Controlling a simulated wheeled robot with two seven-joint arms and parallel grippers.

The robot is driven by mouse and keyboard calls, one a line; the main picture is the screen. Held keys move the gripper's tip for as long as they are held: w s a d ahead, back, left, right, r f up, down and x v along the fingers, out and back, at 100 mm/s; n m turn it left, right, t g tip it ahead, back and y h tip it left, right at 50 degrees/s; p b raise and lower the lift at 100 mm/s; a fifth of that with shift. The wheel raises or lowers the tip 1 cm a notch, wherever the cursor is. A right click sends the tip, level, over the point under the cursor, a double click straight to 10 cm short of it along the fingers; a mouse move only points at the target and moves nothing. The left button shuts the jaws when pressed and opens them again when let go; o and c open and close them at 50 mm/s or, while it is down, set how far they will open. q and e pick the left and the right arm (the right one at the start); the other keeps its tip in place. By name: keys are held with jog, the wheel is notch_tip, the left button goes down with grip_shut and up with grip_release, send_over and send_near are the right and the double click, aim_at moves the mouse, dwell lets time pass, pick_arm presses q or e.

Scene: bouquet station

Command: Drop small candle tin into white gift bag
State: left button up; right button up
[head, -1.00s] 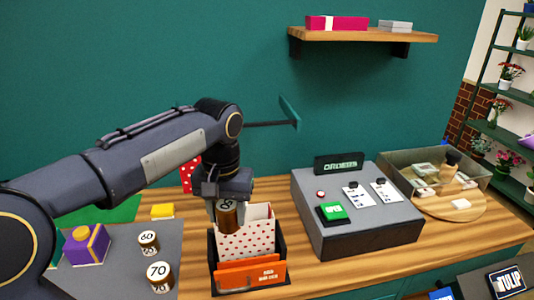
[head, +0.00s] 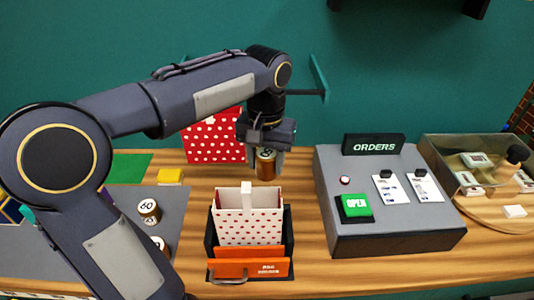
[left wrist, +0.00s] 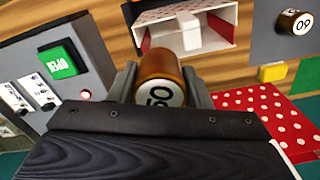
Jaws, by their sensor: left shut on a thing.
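My left gripper (head: 265,152) is shut on an amber candle tin (head: 265,165) with a white numbered label. It holds the tin up, behind and a little right of the white gift bag in the head view. The tin also shows between the fingers (left wrist: 160,88) in the left wrist view. The white gift bag (head: 247,230) has red dots and stands upright, open at the top, in a black holder (head: 289,240). In the left wrist view the bag (left wrist: 222,22) lies beyond the tin, with a white block-like shape (left wrist: 176,35) at its opening. My right gripper is not in view.
A red dotted bag (head: 213,138) stands behind. Orange cards (head: 248,268) are in the holder's front. A "60" tin (head: 149,211) and another tin (head: 160,243) are on the grey mat (head: 180,203). The orders console (head: 385,240) stands right, with a clear bin (head: 440,148) beyond.

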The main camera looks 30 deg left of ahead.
aim_at(266, 180)
pick_arm(q)
jog(key=shift+f+b, duration=2.65)
jog(key=shift+f, duration=0.25)
jog(key=shift+f+b, duration=1.5)
jog(key=shift+f, duration=0.85)
jog(key=shift+s+f, duration=0.1)
jog(key=shift+s, duration=0.05)
jog(key=shift+f, duration=0.1)
jog(key=o, duration=1.1)
